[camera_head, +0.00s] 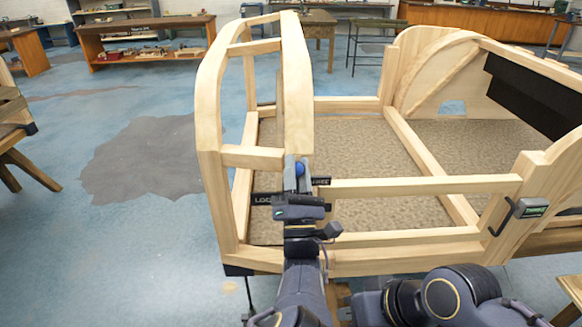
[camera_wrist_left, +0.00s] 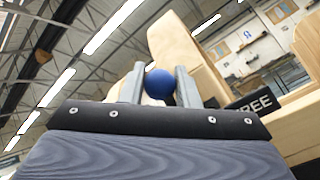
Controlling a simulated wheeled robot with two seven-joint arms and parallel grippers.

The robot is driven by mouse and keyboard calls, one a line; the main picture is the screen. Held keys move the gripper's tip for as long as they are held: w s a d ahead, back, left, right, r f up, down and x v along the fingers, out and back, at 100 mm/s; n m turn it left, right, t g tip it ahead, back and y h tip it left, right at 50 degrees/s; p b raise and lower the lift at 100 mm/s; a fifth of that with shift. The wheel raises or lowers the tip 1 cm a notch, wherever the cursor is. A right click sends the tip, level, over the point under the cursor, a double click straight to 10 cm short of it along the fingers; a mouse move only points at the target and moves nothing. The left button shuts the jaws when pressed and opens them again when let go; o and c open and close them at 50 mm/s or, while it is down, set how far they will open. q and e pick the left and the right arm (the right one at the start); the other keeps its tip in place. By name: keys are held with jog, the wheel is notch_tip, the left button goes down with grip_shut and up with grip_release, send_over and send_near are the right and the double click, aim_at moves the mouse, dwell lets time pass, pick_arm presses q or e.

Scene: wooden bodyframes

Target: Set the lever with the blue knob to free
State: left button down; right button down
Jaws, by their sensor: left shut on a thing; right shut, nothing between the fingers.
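The blue knob (camera_head: 299,169) of the lever shows at the tip of my left gripper (camera_head: 297,166), by the top rail of the wooden bodyframe (camera_head: 206,110). In the left wrist view the blue knob (camera_wrist_left: 160,83) sits between the two fingers of my left gripper (camera_wrist_left: 161,88), which is shut on it. The lever's rod is hidden behind the gripper. The LOCK label (camera_head: 265,199) shows left of the gripper and the FREE label (camera_head: 322,181) to its right. The FREE label (camera_wrist_left: 252,104) is right of the fingers in the wrist view.
A carpeted floor panel (camera_head: 360,150) lies inside the frame. A wooden trestle (camera_head: 15,130) stands at the far left. Blue floor to the left is mostly clear.

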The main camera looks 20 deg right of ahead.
pick_arm(q)
jog(key=shift+d+f+m+h, duration=0.1)
jog(key=shift+f+m+h, duration=0.1)
jog(key=shift+m+h, duration=0.3)
jog(key=c, duration=1.1)
grip_release()
jog(key=shift+w, duration=0.1)
jog(key=shift+r, duration=0.1)
jog(key=shift+s+f, duration=0.3)
jog(key=b+v, duration=0.3)
jog(key=v, duration=0.8)
jog(key=shift+s, duration=0.25)
